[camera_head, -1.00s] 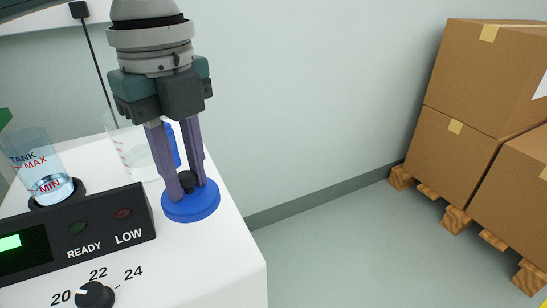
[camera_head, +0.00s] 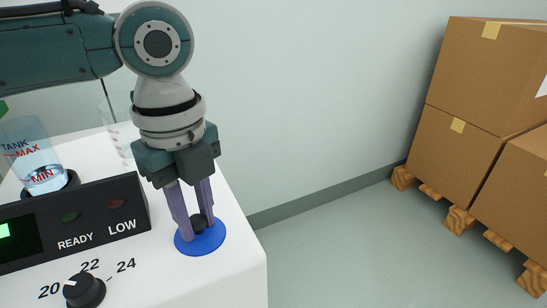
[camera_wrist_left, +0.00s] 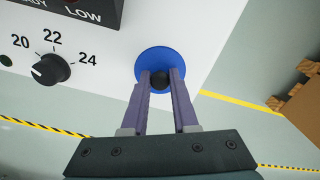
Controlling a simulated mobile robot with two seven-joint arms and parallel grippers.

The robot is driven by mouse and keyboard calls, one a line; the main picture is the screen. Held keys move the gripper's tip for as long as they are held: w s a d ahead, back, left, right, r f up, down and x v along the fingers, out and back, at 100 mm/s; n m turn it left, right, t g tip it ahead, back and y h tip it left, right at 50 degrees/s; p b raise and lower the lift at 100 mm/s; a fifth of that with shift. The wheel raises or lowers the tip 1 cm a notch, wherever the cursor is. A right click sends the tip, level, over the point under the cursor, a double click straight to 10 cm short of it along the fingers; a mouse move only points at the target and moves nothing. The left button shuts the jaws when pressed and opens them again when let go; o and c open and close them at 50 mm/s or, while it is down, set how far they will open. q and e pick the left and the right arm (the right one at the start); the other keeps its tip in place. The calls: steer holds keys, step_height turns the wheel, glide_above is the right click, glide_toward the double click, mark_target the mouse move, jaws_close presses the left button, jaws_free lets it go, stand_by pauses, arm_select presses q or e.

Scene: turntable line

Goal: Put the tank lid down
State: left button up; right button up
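The tank lid (camera_head: 186,246) is a blue disc with a black knob. It is at the right side of the white machine top, beside the control panel. My left gripper (camera_head: 201,226) points down at it, with its fingers on either side of the black knob. The left wrist view also shows the lid (camera_wrist_left: 152,55) and the fingers closed around the knob. Whether the lid touches the surface is hard to tell. The tank (camera_head: 30,160), clear with MAX and MIN marks, stands at the left. My right gripper is not in view.
The white machine top (camera_head: 175,290) carries a black panel (camera_head: 75,222) with READY and LOW lights and a dial (camera_head: 84,291). A clear jug (camera_head: 120,130) stands behind the panel. Cardboard boxes (camera_head: 455,150) on pallets stand at the right, beyond clear floor.

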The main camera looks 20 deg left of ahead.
mark_target(196, 218)
arm_select(q)
steer(key=o, duration=0.5)
step_height(196, 218, up, 12)
steer(key=p, duration=0.4)
steer(key=s+d+f+n+t+h, duration=0.2)
steer(key=s+d+f+n+h, duration=0.1)
steer(key=s+d+f+n, duration=0.65)
steer(key=s+a+n+y, duration=0.1)
steer(key=s+a+n, duration=0.1)
steer(key=n, duration=0.1)
steer(key=s+a+n+t+y, duration=0.1)
steer(key=s+a+n, duration=0.1)
steer(key=n, duration=0.2)
steer(key=s+a+n, duration=0.2)
steer(key=n, duration=0.1)
steer(key=shift+s+a+t+y, duration=0.15)
steer(key=shift+s+t+y, duration=0.15)
steer(key=shift+y, duration=0.1)
